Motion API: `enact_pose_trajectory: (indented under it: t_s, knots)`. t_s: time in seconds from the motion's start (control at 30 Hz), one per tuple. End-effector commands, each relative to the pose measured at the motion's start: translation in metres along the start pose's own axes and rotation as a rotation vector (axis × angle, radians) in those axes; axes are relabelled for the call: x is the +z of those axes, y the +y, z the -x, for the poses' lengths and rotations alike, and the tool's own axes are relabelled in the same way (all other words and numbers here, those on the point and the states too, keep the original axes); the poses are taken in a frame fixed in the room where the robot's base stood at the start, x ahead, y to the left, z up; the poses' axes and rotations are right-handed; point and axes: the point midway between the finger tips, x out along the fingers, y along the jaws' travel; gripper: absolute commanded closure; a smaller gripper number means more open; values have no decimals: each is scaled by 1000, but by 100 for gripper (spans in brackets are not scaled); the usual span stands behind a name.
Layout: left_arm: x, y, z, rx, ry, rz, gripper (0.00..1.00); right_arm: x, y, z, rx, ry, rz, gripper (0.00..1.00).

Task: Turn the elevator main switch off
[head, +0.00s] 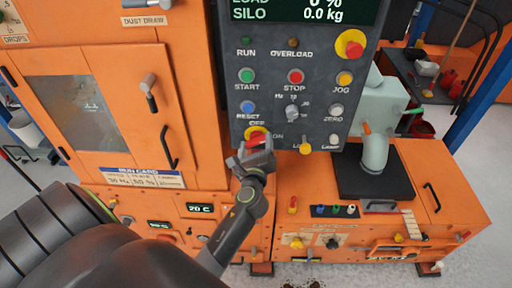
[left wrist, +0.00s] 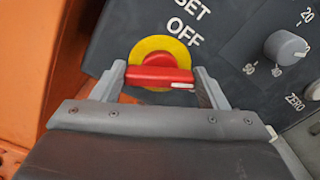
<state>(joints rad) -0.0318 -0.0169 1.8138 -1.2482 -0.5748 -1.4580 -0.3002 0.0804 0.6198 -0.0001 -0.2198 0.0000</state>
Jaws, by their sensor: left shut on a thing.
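The elevator main switch (left wrist: 158,76) is a red rotary handle on a yellow disc at the lower left of the dark control panel. In the left wrist view its red bar lies nearly horizontal, with a white mark at its right end and the word OFF above it. My left gripper (left wrist: 160,84) is shut on the red handle, one finger at each end. In the head view the gripper (head: 257,150) covers part of the switch, and some yellow disc (head: 256,132) shows above it. My right gripper is not in view.
The control panel (head: 270,95) carries START, STOP, JOG, RESET and ZERO buttons, a speed knob (head: 292,113) and a red emergency button (head: 350,44). An orange cabinet door (head: 90,120) with a handle stands left. A grey pipe (head: 375,150) rises at right.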

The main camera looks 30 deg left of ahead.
Motion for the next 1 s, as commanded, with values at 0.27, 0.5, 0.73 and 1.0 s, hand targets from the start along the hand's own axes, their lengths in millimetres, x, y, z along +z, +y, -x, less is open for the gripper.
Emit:
enact_pose_trajectory:
  t_s: [0.27, 0.5, 0.73, 1.0]
  knots:
    - [-2, 2, 0, -2, -2, 266, 56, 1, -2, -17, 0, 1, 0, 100]
    - [-2, 3, 0, -3, -2, 494, 55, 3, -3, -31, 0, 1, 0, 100]
    - [-3, 4, 0, -3, -2, 706, 56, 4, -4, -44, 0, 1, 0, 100]
    - [-3, 4, 0, -2, -1, 911, 56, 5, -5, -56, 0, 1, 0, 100]
